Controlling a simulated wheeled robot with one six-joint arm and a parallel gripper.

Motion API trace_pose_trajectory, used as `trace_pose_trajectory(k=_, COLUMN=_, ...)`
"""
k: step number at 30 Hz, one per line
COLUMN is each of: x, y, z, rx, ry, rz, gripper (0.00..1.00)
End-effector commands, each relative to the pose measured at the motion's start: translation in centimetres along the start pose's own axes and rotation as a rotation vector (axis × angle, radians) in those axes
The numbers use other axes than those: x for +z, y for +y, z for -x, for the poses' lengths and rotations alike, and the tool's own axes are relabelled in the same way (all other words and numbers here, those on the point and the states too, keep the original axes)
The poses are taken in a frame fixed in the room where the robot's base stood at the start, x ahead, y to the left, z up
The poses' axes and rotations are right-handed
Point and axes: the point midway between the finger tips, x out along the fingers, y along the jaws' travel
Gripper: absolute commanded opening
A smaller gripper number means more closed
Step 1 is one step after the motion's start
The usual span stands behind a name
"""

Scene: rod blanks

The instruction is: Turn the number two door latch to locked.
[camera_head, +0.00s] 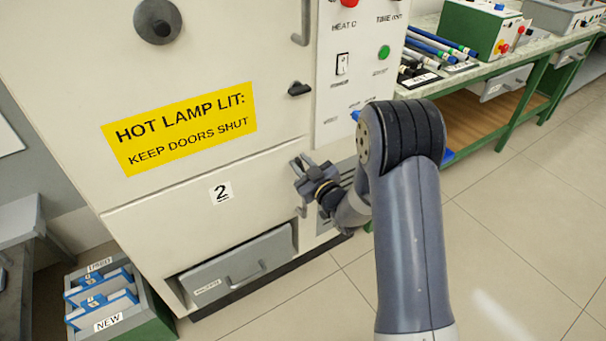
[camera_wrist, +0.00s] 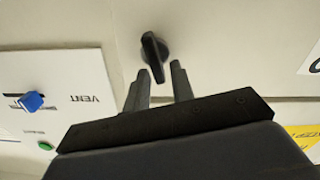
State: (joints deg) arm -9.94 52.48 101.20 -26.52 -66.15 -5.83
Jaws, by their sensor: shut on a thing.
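The number two door (camera_head: 255,185) is the lower cream cabinet door with a "2" label (camera_head: 222,192). My gripper (camera_head: 302,163) is at this door's right side in the head view, where it hides the latch. In the wrist view, the black latch (camera_wrist: 153,48) has a round base and a bar handle. The handle stands close to upright in that picture, its lower end between the fingertips of my gripper (camera_wrist: 160,72). The jaws are shut on that handle. No locked or unlocked marks can be read.
The upper door has its own dark latch (camera_head: 299,89) and a yellow hot-lamp sign (camera_head: 180,128). A control panel (camera_head: 352,75) stands to the right. A grey drawer (camera_head: 238,268) sits below, and a bin of blue-tabbed items (camera_head: 105,297) stands at lower left. The floor at right is clear.

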Motion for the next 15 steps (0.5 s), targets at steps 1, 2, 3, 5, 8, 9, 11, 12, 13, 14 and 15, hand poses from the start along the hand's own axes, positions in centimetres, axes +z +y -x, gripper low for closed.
trace_pose_trajectory(k=1, x=0.84, y=-0.4, z=-0.01, rx=0.0, ry=0.004, rz=0.047, gripper=0.01)
trace_pose_trajectory(k=2, x=0.87, y=-0.47, z=0.0, rx=0.0, ry=0.004, rz=0.075, gripper=0.01)
trace_pose_trajectory(k=3, x=0.88, y=-0.54, z=0.01, rx=0.0, ry=0.004, rz=0.114, gripper=0.01)
trace_pose_trajectory(k=5, x=0.89, y=-0.65, z=0.01, rx=0.001, ry=0.004, rz=0.172, gripper=0.01)
trace_pose_trajectory(k=8, x=0.96, y=-0.83, z=0.01, rx=0.001, ry=0.003, rz=0.267, gripper=0.0)
trace_pose_trajectory(k=9, x=0.95, y=-0.89, z=0.01, rx=0.001, ry=0.004, rz=0.305, gripper=0.0)
trace_pose_trajectory(k=11, x=0.97, y=-0.99, z=0.01, rx=0.002, ry=0.004, rz=0.362, gripper=0.0)
trace_pose_trajectory(k=12, x=1.03, y=-1.07, z=0.01, rx=0.002, ry=0.003, rz=0.399, gripper=0.0)
trace_pose_trajectory(k=13, x=1.03, y=-1.12, z=0.01, rx=0.002, ry=0.003, rz=0.429, gripper=0.0)
trace_pose_trajectory(k=14, x=1.07, y=-1.19, z=0.01, rx=0.001, ry=0.003, rz=0.457, gripper=0.0)
trace_pose_trajectory(k=15, x=1.09, y=-1.26, z=0.01, rx=0.001, ry=0.003, rz=0.495, gripper=0.0)
